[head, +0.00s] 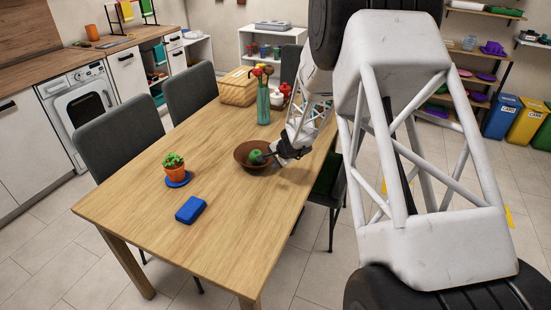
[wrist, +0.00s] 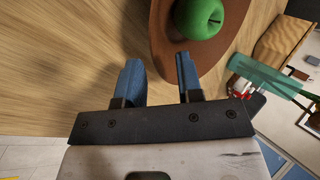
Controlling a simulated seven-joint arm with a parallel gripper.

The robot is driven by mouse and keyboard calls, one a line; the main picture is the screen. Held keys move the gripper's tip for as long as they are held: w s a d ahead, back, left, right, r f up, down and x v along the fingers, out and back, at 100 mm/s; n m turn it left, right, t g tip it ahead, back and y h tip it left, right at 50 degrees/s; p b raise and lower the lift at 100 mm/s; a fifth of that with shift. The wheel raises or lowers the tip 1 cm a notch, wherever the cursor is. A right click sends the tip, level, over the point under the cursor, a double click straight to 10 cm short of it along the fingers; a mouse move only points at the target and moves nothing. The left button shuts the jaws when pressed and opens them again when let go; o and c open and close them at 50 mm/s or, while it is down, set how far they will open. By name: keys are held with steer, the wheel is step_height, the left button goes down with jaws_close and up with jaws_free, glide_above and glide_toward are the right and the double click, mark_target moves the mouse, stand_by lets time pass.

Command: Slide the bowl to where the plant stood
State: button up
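The brown bowl (head: 242,160) stands on the wooden table with a green apple (head: 256,155) in it. My gripper (head: 268,154) is at the bowl's right side in the head view, and its arm hides part of that side. In the wrist view my gripper (wrist: 157,68) has its two blue fingers apart. The right finger overlaps the bowl (wrist: 168,50) and the left one is over bare table. I cannot tell whether either touches the rim. The potted cactus (head: 174,163) stands on a round blue coaster (head: 178,180), to the left of the bowl.
A blue box (head: 191,210) lies in front of the cactus. A teal vase (head: 263,106) with flowers, a wicker basket (head: 238,88) and a red-and-white container (head: 285,92) stand at the far end. Table between bowl and cactus is clear. Grey chairs (head: 120,140) stand along the left side.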

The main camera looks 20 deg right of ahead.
steer(key=shift+x, duration=2.85)
jaws_close()
